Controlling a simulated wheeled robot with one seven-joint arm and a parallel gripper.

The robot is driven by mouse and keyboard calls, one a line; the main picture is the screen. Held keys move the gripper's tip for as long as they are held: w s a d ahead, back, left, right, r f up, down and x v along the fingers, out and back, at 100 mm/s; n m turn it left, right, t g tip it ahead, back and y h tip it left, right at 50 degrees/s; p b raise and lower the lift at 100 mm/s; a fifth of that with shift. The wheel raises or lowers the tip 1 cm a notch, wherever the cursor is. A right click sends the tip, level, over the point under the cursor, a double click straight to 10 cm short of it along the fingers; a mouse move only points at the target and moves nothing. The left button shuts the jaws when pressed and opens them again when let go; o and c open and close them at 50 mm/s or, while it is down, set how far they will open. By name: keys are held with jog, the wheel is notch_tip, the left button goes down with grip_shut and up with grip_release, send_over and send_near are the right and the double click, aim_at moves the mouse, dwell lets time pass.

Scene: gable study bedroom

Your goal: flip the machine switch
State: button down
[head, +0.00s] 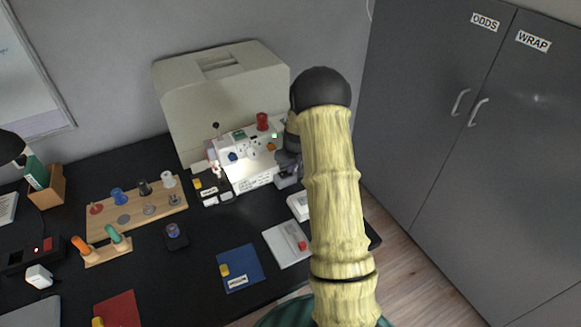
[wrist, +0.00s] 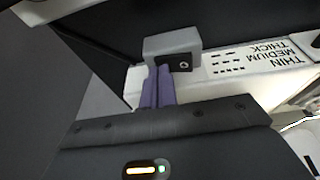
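The machine (head: 247,152) is a white sewing machine with knobs and a red spool on top, standing on the black desk. In the wrist view, a grey box (wrist: 172,43) sticks out from its white side. A dark switch plate (wrist: 183,64) with a small round mark is on the face of the box. My gripper (wrist: 158,72) has its two purple fingers side by side, shut with nothing seen between them. The fingertips are at the left part of the dark plate; I cannot tell whether they touch it. In the head view my arm hides this side of the machine.
A beige cover (head: 222,100) stands behind the machine. A wooden spool rack (head: 136,208), a blue booklet (head: 240,268) and a white pad (head: 287,244) lie on the desk (head: 190,268). Grey cupboards (head: 450,130) stand at the right, with open floor before them.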

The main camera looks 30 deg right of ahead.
jog(key=shift+a, duration=0.1)
jog(key=shift+a+r, duration=0.2)
jog(key=shift+a, duration=0.45)
jog(key=shift+r+p, duration=0.15)
jog(key=shift+p, duration=0.2)
jog(key=shift+r, duration=0.3)
jog(key=r+p, duration=0.3)
jog(key=shift+d+r, duration=0.2)
jog(key=shift+r, duration=0.1)
notch_tip(320, 180, up, 9)
jog(key=s+d+b, duration=0.1)
jog(key=s+d, duration=0.1)
jog(key=shift+s, duration=0.4)
